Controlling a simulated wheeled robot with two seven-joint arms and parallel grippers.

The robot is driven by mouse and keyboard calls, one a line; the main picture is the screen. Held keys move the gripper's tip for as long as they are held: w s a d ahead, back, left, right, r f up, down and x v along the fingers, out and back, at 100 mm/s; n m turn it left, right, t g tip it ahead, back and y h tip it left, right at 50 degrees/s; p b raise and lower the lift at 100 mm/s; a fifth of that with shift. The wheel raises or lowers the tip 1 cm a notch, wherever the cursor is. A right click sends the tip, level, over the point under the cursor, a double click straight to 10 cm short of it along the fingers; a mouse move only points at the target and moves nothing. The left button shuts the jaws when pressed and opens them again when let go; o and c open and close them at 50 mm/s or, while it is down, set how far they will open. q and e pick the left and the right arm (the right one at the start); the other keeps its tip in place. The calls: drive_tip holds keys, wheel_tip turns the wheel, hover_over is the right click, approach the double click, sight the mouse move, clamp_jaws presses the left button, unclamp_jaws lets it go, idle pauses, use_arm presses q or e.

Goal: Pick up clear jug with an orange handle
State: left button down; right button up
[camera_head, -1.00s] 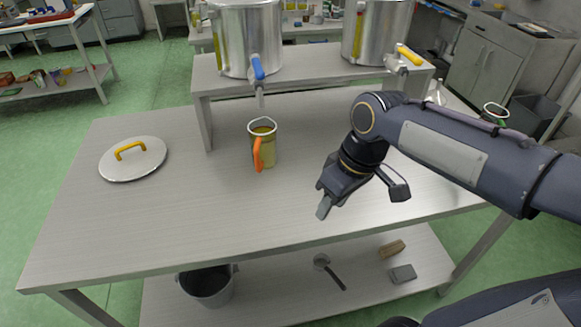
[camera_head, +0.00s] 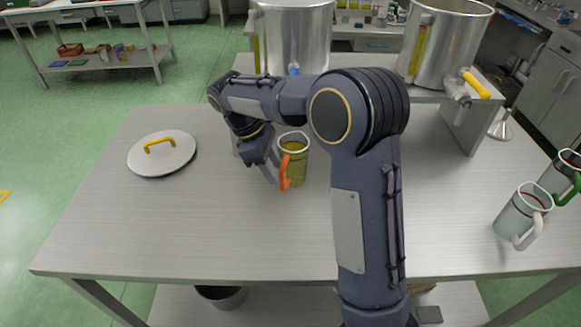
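The clear jug with an orange handle (camera_head: 294,162) stands upright on the steel table (camera_head: 210,235), with yellow-green contents. Its orange handle (camera_head: 285,173) faces the front left. My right gripper (camera_head: 264,168) is at the jug's left, with its fingers pointing down close beside the handle. Part of the hand is hidden by my own arm, and I cannot tell whether the fingers touch the handle or how far apart they are. My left gripper is not in view.
A round lid (camera_head: 162,154) with a yellow handle lies at left. A white-handled jug (camera_head: 523,214) and a green-handled jug (camera_head: 562,177) stand at right. Two steel tanks (camera_head: 297,40) (camera_head: 447,45) stand on a raised shelf behind. The table's front left is clear.

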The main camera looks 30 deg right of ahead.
sight(280, 177)
drive_tip(key=x, duration=0.3)
drive_tip(key=shift+s+d+f, duration=0.15)
drive_tip(key=shift+f, duration=0.05)
clamp_jaws()
